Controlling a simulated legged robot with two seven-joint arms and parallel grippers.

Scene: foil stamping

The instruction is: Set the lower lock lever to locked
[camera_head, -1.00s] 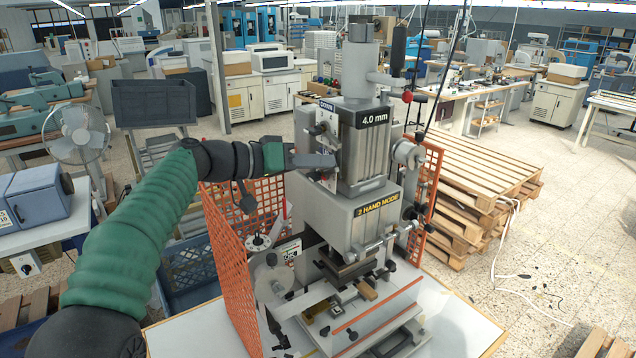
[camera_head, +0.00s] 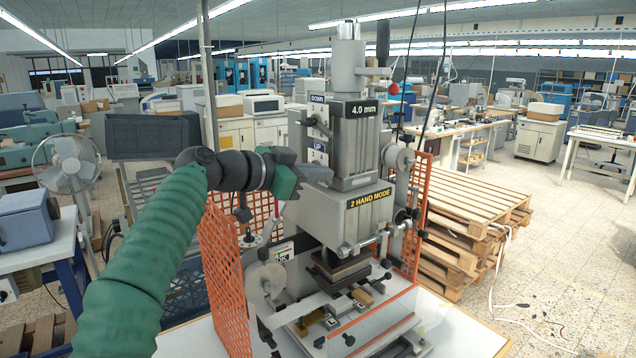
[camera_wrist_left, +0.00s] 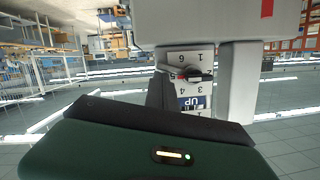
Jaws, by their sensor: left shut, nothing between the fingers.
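The stamping press (camera_head: 352,140) stands with number plates on the left face of its head. A plate marked DOWN (camera_head: 317,98) is above one marked UP (camera_head: 318,146). A dark lever knob (camera_head: 316,122) sits between these labels. The wrist view shows a black knob with a red mark (camera_wrist_left: 192,74) above the upside-down UP label (camera_wrist_left: 192,102). My left gripper (camera_head: 322,173) is shut and empty, just below the UP plate, close to the press. Whether it touches the press or a lever is unclear. The lower lock lever cannot be made out surely; the gripper may hide it.
Orange mesh guards (camera_head: 222,262) flank the press on the worktable (camera_head: 462,335). A reel (camera_head: 264,282) sits low on its left side. Wooden pallets (camera_head: 470,200) are stacked to the right. A fan (camera_head: 68,165) stands at the left.

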